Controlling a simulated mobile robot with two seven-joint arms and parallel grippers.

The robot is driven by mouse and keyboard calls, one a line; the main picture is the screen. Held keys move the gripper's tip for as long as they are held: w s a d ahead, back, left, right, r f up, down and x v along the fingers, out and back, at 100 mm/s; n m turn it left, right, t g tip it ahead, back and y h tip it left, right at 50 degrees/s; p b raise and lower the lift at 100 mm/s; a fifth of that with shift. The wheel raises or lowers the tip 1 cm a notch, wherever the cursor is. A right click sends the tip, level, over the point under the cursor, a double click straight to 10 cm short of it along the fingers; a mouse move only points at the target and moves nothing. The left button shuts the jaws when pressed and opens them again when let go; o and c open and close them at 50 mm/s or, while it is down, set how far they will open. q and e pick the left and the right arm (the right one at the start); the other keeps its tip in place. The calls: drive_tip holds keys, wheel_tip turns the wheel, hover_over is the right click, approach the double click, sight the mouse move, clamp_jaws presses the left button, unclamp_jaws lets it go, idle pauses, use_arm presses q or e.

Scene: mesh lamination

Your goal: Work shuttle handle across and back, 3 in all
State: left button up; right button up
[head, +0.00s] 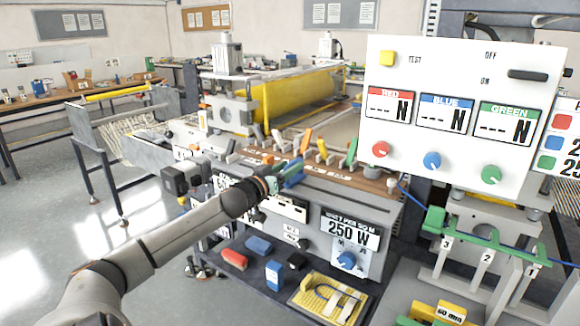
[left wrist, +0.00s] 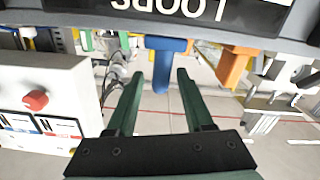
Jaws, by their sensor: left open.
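A blue handle (left wrist: 162,62) hangs in the left wrist view just beyond and between the fingertips of my left gripper (left wrist: 160,80). The fingers are dark green, spread apart, with clear space between them. An orange handle (left wrist: 235,66) is to the right of the blue one. No label names either as the shuttle handle. In the head view my left gripper (head: 284,182) is at the front edge of the machine, beside a blue piece (head: 293,172). My right gripper does not show.
A control box (head: 460,75) with red, blue and green knobs stands at the right. Several coloured levers line the machine's wooden ledge (head: 345,170). A lower shelf holds a red piece (head: 234,259), blue blocks and a yellow tray (head: 328,299).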

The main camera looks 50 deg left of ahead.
use_arm(q)
drive_tip(key=shift+w+a, duration=0.1)
drive_tip(key=shift+w, duration=0.3)
clamp_jaws()
idle(0.4)
idle(1.0)
